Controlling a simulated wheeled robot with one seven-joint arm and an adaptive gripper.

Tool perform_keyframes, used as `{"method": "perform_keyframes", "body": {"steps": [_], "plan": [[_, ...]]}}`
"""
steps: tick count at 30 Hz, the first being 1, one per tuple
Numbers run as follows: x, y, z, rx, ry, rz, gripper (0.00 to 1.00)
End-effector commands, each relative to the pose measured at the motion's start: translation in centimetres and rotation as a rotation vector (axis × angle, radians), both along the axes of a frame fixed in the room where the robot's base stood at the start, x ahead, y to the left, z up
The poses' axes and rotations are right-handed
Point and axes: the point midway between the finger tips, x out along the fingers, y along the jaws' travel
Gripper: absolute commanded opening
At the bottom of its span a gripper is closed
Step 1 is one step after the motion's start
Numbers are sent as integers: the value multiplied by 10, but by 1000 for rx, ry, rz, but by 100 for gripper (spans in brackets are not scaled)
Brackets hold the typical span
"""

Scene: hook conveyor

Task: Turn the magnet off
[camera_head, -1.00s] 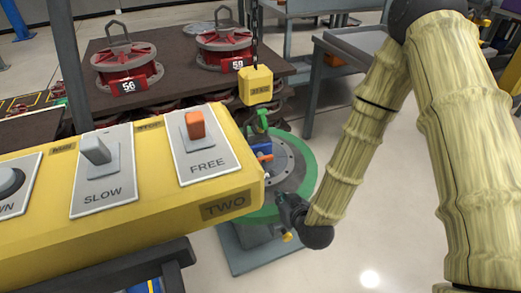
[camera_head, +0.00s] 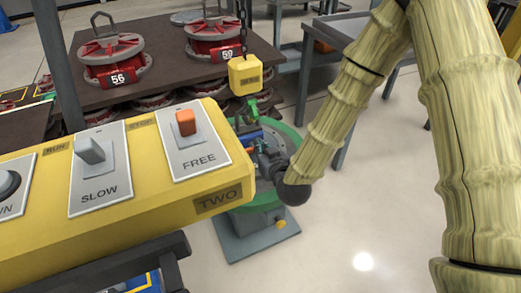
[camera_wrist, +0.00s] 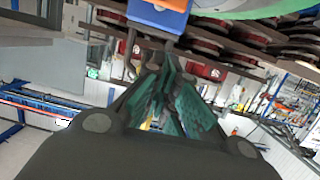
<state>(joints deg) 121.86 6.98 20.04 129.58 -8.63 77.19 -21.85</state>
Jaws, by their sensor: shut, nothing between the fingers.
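A small blue block with an orange part (camera_wrist: 160,12) shows at the top edge of the wrist view, just beyond my fingertips. In the head view the blue part (camera_head: 250,138) sits on a round grey plate with a green rim (camera_head: 292,140). I cannot tell for certain whether this is the magnet's switch. My gripper (camera_wrist: 172,75) is shut and empty, its teal finger pads close together. In the head view it is at the round plate beside the blue part, largely hidden by my wrist. I cannot tell whether it touches. A green hook (camera_head: 252,106) hangs above the plate.
A yellow hook block (camera_head: 245,75) hangs on a chain close above the plate. A yellow control panel (camera_head: 120,205) with SLOW and FREE levers stands at the left front. Red spools 56 (camera_head: 115,62) and 59 (camera_head: 213,42) stand on a dark table. Floor at the right is clear.

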Motion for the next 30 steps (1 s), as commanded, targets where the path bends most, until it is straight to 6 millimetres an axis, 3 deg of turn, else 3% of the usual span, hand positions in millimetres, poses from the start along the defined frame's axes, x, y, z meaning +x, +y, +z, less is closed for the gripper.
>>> {"method": "perform_keyframes", "body": {"steps": [13, 21, 30], "plan": [[68, 25, -19, 0, -1, 0, 0], [67, 25, -51, 1, 1, 1, 0], [67, 25, -58, 0, 0, 1, 0]]}}
